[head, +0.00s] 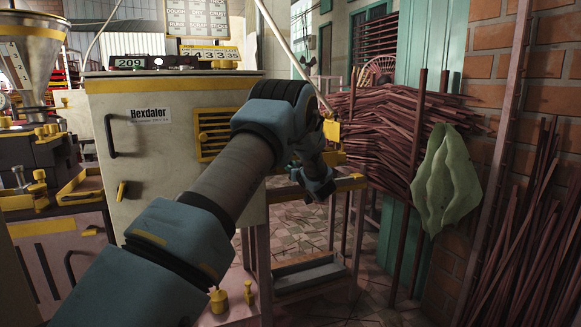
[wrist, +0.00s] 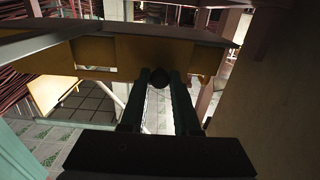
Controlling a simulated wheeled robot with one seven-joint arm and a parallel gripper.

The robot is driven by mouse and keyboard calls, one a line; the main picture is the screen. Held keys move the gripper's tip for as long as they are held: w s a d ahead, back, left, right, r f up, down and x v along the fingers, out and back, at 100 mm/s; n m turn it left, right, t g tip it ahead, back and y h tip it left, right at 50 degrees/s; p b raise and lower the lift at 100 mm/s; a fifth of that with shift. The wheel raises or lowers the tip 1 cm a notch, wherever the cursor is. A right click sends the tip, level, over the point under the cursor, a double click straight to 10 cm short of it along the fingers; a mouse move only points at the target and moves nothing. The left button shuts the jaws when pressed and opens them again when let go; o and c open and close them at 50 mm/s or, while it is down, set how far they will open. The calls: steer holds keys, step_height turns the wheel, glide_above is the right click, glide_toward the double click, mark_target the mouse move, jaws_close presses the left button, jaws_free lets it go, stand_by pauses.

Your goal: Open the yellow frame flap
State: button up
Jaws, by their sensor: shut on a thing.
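The yellow frame flap (wrist: 110,55) spans the wrist view as a broad yellow bar with rectangular openings. In the head view a yellow bar (head: 350,182) shows at the right side of the Hexdalor cabinet, partly hidden by my arm. My gripper (wrist: 160,82) is shut on a small dark round knob (wrist: 158,76) at the flap's lower edge. In the head view my gripper (head: 322,192) points down beside the yellow bar; its fingertips are hard to make out there. Whether the flap is tilted cannot be told.
The pale cabinet (head: 150,190) with a yellow vent stands left of my gripper. A stack of reddish sticks (head: 385,135) and a green cloth (head: 445,180) are to the right. Tiled floor (head: 300,230) shows below, with a low metal stand (head: 308,275) on it.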

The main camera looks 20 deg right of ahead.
jaws_close()
steer(key=shift+f, duration=0.15)
